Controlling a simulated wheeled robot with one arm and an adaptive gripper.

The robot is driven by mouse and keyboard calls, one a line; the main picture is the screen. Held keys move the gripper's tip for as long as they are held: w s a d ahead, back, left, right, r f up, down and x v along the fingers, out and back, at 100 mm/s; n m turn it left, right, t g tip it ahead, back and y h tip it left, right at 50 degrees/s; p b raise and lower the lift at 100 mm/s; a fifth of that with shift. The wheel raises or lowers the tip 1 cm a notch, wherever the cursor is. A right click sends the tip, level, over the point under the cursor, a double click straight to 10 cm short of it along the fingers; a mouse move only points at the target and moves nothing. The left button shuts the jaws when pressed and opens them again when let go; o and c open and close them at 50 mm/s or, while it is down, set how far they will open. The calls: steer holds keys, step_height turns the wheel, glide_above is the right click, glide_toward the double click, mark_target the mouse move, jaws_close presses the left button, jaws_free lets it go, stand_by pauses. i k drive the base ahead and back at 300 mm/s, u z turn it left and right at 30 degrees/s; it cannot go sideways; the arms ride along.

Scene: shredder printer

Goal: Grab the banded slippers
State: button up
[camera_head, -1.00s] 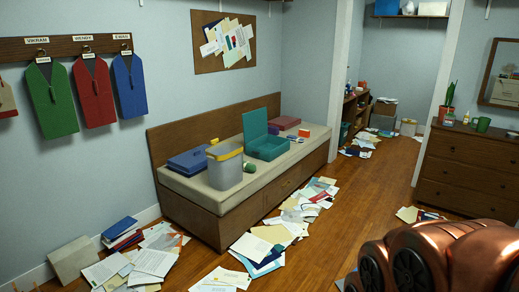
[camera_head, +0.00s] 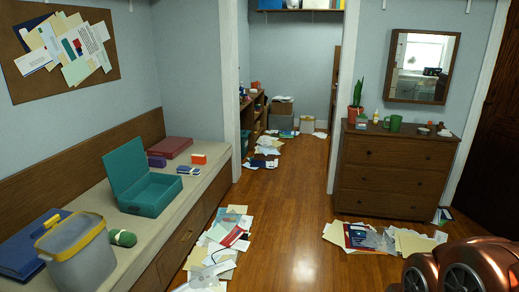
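I cannot make out any banded slippers in this view.
A grey bin with yellow rim (camera_head: 80,262), a blue box (camera_head: 30,245) and a green roll (camera_head: 123,238) are on the bench. Papers (camera_head: 222,245) litter the floor beside it. A dresser (camera_head: 394,170) stands right. Bare floor (camera_head: 290,215) runs through the middle to an alcove.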

mark_target(182, 170)
steer(key=z, duration=0.1)
steer(key=i, duration=1.7)
steer(key=u, duration=0.3)
steer(key=i, duration=1.75)
steer(key=u, duration=1.5)
steer(key=i, duration=1.2)
steer(key=u, duration=0.55)
